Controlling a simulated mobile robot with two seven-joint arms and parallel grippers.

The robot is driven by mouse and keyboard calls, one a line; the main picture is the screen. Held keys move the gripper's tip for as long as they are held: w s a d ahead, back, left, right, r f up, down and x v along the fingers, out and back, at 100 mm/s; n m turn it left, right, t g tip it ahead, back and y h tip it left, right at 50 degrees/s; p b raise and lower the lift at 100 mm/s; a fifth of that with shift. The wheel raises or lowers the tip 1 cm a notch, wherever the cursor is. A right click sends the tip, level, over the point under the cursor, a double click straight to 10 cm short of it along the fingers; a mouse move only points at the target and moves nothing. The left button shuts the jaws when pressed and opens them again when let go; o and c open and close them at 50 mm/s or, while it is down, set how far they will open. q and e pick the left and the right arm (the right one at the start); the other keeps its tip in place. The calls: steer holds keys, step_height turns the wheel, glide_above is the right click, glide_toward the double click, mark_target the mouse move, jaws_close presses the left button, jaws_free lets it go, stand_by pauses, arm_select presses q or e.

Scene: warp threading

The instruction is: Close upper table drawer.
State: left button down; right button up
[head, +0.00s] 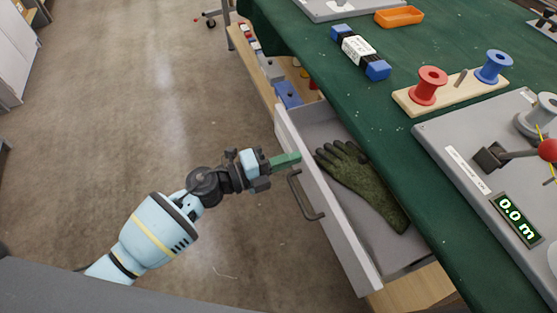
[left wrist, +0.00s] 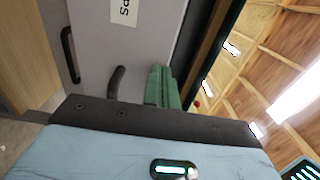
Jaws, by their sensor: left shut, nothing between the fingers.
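The upper table drawer (head: 320,205) is pulled out from under the green-topped table. Its grey front has a dark curved handle (head: 305,196). A dark green glove (head: 362,185) lies inside the drawer. My left gripper (head: 298,157) is shut and empty, with its green fingers at the top edge of the drawer front, beyond the handle's far end. I cannot tell whether they touch it. In the left wrist view the shut fingers (left wrist: 163,88) show in front of a grey panel (left wrist: 150,40) with a partly visible label. My right gripper is not in view.
The green table (head: 330,85) holds a wooden board with red and blue spools (head: 428,85), a grey device (head: 470,150) with a display, and an orange tray (head: 399,17). An open shelf (head: 262,75) with boxes lies beyond the drawer. The floor at left is clear.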

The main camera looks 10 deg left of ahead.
arm_select(q)
steer(key=b+x, duration=0.1)
steer(key=x, duration=1)
steer(key=shift+w+d, duration=0.15)
steer(key=shift+d, duration=0.2)
steer(key=shift+w+d, duration=0.25)
steer(key=shift+d, duration=0.2)
steer(key=shift+r, duration=0.2)
steer(key=shift+r, duration=0.1)
